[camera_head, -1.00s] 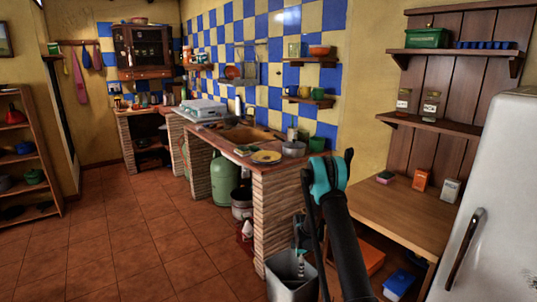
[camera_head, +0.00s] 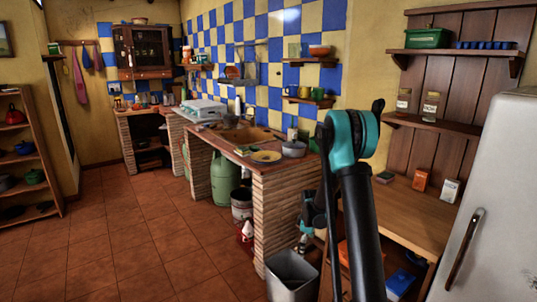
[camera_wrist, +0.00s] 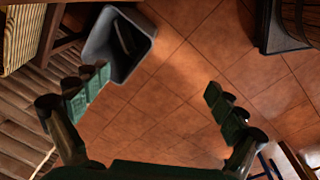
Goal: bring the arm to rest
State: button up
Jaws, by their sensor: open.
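My arm (camera_head: 352,190), black with a teal joint, rises in front of the wooden side table in the head view. My gripper (camera_head: 303,243) hangs partly hidden behind the arm, beside the brick counter's end and above the grey bin. In the wrist view my gripper (camera_wrist: 158,97) has its two fingers wide apart, with only floor tiles between them. It holds nothing.
The open grey bin (camera_head: 291,275) stands on the floor by the brick counter (camera_head: 275,215); it also shows in the wrist view (camera_wrist: 115,45). The wooden table (camera_head: 425,215) and white fridge (camera_head: 495,190) are at right. Tiled floor (camera_head: 130,250) is clear at left.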

jog(key=s+d+r+m+t, duration=0.15)
jog(key=s+r+m, duration=0.45)
jog(key=s+r, duration=0.8)
jog(key=s+d+m+t, duration=0.1)
jog(key=s+m, duration=0.5)
jog(key=s, duration=1.3)
jog(key=shift+f+m, duration=0.2)
jog(key=shift+m, duration=0.1)
jog(key=shift+t, duration=0.25)
